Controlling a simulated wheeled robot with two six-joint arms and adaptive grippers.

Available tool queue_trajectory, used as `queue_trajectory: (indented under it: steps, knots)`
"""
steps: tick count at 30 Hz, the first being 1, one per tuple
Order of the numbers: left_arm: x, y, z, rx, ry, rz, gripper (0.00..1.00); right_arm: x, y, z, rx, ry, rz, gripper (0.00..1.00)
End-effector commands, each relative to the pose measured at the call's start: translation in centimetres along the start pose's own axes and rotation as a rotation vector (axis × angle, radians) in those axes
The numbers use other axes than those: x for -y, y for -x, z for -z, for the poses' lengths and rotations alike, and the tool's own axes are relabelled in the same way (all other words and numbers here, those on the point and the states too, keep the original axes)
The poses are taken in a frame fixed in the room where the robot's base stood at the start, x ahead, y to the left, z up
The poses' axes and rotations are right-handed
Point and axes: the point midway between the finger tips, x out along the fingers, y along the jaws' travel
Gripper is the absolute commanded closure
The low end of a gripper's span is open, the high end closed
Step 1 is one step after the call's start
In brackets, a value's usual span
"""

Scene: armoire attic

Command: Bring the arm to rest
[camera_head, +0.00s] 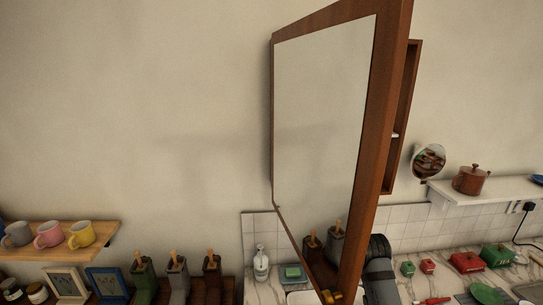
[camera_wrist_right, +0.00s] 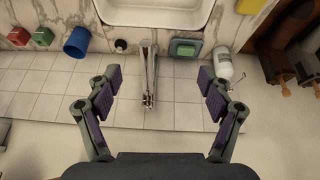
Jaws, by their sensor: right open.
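My right gripper (camera_wrist_right: 160,92) is open and empty in the right wrist view, its two dark fingers spread wide over the white tiles. A metal faucet (camera_wrist_right: 149,75) shows between the fingers, but I cannot tell how far below them it is. In the head view, a dark part of my right arm shows at the lower right, just beside the open mirrored cabinet door (camera_head: 325,110); the gripper itself is hidden there. My left gripper is in neither view.
The wooden-framed door stands swung open in front of the wall cabinet (camera_head: 405,130). A white shelf (camera_head: 440,190) holds a brown pot (camera_head: 470,180). The wrist view shows a sink (camera_wrist_right: 150,28), a blue cup (camera_wrist_right: 77,42), a green soap dish (camera_wrist_right: 185,48) and a white bottle (camera_wrist_right: 223,62).

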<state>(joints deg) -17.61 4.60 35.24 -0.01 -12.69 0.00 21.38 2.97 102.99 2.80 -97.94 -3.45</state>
Motion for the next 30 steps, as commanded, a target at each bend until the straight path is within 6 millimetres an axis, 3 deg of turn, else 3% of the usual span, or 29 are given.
queue_trajectory:
  steps: [1,3,6,9,15,22,24,30]
  knots:
    - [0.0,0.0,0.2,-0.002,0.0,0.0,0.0,-0.1,-1.0,-4.2,0.027,-0.001,-0.012,0.19]
    - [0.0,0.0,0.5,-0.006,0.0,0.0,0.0,-0.1,-1.5,-9.1,0.048,0.0,-0.027,0.19]
    - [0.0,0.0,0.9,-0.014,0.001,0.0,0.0,0.0,-1.3,-14.3,0.07,0.003,-0.041,0.19]
    - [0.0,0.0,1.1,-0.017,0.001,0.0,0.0,0.2,-0.6,-18.2,0.09,0.007,-0.049,0.19]
    - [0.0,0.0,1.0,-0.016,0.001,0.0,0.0,0.6,1.4,-23.9,0.119,0.018,-0.057,0.19]
    - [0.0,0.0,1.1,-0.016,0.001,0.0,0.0,1.1,4.1,-28.8,0.149,0.03,-0.06,0.19]
    - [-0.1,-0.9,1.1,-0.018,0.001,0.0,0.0,0.9,0.8,-29.4,0.157,0.025,-0.061,0.19]
    - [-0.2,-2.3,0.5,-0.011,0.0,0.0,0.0,0.5,-6.1,-31.9,0.18,0.019,-0.061,0.19]
